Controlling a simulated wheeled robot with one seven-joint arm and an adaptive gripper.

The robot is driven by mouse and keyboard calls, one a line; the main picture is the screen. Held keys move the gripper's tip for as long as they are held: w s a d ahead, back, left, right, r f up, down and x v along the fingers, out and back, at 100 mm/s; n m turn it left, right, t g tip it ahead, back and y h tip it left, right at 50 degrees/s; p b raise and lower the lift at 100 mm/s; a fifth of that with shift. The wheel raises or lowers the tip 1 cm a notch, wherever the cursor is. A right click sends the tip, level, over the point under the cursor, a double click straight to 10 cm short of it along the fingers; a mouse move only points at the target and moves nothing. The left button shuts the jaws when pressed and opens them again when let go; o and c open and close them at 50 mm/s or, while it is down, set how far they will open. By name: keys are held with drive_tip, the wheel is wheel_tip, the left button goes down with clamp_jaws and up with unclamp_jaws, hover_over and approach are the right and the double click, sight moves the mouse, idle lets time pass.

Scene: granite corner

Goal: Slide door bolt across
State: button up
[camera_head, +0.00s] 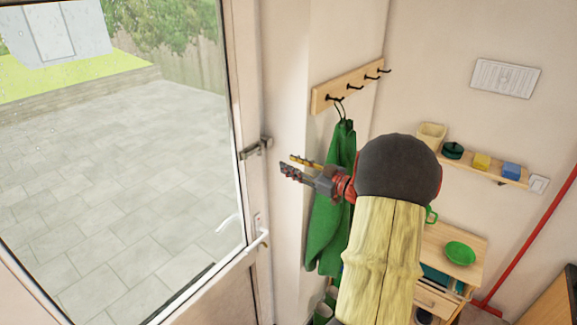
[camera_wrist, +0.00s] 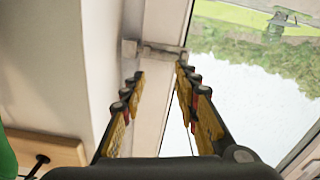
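The door bolt (camera_head: 256,149) is a small grey metal fitting on the edge of the glazed door (camera_head: 240,90), at the frame. It also shows in the wrist view (camera_wrist: 155,50), beyond my fingertips. My gripper (camera_head: 287,165) is to the right of the bolt in the head view, apart from it, with its fingers pointing towards the door. In the wrist view the two yellow and black fingers (camera_wrist: 160,75) are spread apart with nothing between them. I cannot tell how far the bolt is slid.
A white door handle (camera_head: 258,240) sits below the bolt. A wooden hook rail (camera_head: 345,85) with a green garment (camera_head: 326,225) hangs on the wall beside my arm. A small shelf (camera_head: 485,168) and a wooden cabinet (camera_head: 440,298) stand farther right.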

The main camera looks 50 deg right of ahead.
drive_tip(key=w+a+m, duration=0.2)
drive_tip(key=w+m, duration=0.2)
drive_tip(key=w, duration=0.7)
drive_tip(key=shift+m+p, duration=0.3)
drive_tip(key=shift+p, duration=0.15)
drive_tip(key=c, duration=0.3)
drive_tip(key=c, duration=0.4)
drive_tip(key=shift+d, duration=0.1)
clamp_jaws()
